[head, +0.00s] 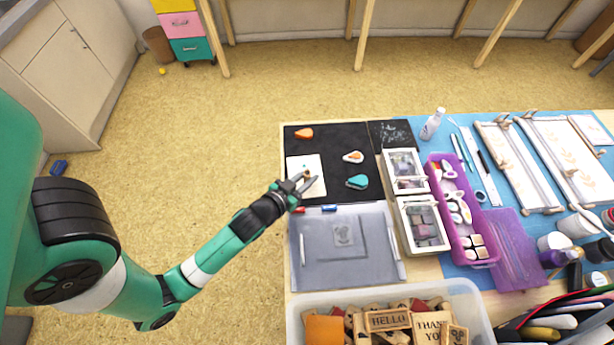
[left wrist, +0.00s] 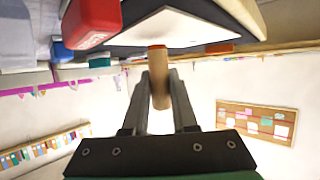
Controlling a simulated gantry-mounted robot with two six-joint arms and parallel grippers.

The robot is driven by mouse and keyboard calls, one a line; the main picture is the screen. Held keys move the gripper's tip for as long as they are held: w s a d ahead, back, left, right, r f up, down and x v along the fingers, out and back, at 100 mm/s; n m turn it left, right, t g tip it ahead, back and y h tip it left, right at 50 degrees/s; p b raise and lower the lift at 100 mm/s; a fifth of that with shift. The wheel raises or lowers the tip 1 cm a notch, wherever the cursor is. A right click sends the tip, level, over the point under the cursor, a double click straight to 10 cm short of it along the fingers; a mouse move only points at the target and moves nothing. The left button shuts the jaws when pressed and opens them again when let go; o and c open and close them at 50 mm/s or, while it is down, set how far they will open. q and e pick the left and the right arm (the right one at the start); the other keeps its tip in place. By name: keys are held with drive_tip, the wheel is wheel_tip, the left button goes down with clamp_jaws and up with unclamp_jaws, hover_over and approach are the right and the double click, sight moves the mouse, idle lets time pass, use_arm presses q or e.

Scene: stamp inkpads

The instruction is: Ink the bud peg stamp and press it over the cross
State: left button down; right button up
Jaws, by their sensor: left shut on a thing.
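My left gripper (head: 307,182) is shut on a small wooden peg stamp (left wrist: 158,70) above the white card (head: 297,163). In the left wrist view the peg stands between the fingertips (left wrist: 160,95). Its far end meets the white card's face (left wrist: 175,25); I cannot tell whether it touches. The stamp's bud face and any cross on the card are hidden or too small to see. On the black mat (head: 330,138) are an orange inkpad (head: 304,133), an orange-and-white inkpad (head: 353,157) and a teal inkpad (head: 357,182). My right gripper is not in view.
A grey tray (head: 310,270) lies in front of the mat, with small red (head: 299,210) and blue (head: 329,208) pieces at its back edge. A bin of wooden stamps (head: 470,300) stands nearest. Open ink cases (head: 422,222) and a purple tray (head: 484,255) are to the right.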

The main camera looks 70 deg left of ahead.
use_arm(q)
drive_tip(key=shift+f+b, duration=0.4)
drive_tip(key=shift+f, duration=0.15)
drive_tip(key=shift+f, duration=0.2)
idle(1.2)
drive_tip(key=shift+r, duration=0.15)
drive_tip(key=shift+r+p, duration=0.6)
drive_tip(key=shift+p, duration=0.2)
wheel_tip(320, 180, up, 6)
drive_tip(key=p, duration=0.5)
drive_tip(key=shift+f+p, duration=0.15)
drive_tip(key=shift+p, duration=0.2)
drive_tip(key=shift+f, duration=0.1)
